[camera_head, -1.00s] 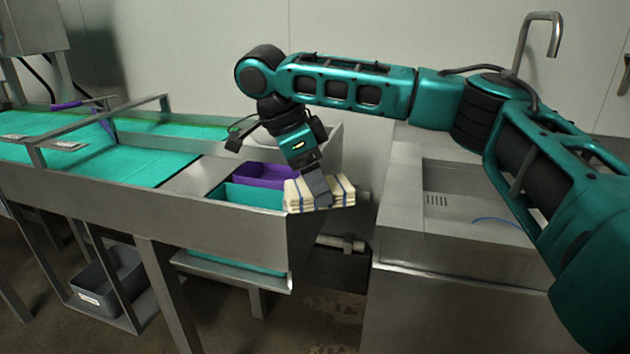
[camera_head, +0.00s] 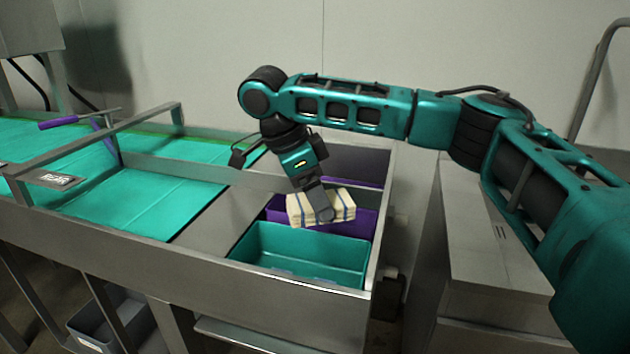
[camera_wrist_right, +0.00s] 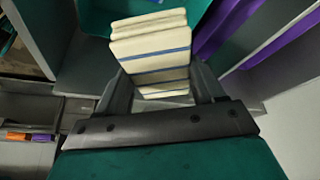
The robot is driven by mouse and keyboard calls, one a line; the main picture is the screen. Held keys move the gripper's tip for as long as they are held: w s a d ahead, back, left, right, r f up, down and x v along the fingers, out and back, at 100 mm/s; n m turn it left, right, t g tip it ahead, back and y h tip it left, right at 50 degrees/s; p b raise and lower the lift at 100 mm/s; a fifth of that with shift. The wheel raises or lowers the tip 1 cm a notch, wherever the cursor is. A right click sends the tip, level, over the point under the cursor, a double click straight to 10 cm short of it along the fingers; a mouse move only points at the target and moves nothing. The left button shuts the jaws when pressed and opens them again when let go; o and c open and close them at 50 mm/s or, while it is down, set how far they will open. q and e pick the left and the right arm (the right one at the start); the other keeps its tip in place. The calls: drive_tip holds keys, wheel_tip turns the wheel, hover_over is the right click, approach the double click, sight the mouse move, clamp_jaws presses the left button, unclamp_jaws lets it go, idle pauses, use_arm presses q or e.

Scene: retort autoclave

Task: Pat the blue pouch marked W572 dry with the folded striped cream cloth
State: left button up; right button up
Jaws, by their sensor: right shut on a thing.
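The folded cream cloth (camera_head: 337,204) with dark stripes is in my right gripper (camera_head: 316,207), which is shut on it. The gripper holds it above the purple bin (camera_head: 362,222) at the right end of the steel trough. In the right wrist view the cloth (camera_wrist_right: 152,47) stands out between the two fingers of my right gripper (camera_wrist_right: 160,88), its blue stripes showing. No blue pouch marked W572 can be made out in either view. My left gripper is not in view.
An open teal bin (camera_head: 310,250) stands in front of the purple one. Teal belt panels (camera_head: 135,205) lie to the left, with a steel rail (camera_head: 95,150) across them and a purple-handled tool (camera_head: 60,122). A grey bin (camera_head: 95,325) sits below. A steel cabinet (camera_head: 490,250) stands right.

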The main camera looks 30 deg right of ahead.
drive_tip(key=f, duration=0.1)
drive_tip(key=s+f, duration=0.1)
drive_tip(key=f, duration=0.1)
drive_tip(key=shift+s+f, duration=0.15)
drive_tip(key=shift+s, duration=0.1)
drive_tip(key=shift+w+f, duration=0.15)
drive_tip(key=shift+f, duration=3.3)
drive_tip(key=shift+w+f, duration=0.1)
drive_tip(key=shift+f, duration=3.35)
drive_tip(key=shift+f, duration=0.5)
wheel_tip(320, 180, up, 7)
drive_tip(key=shift+r, duration=0.1)
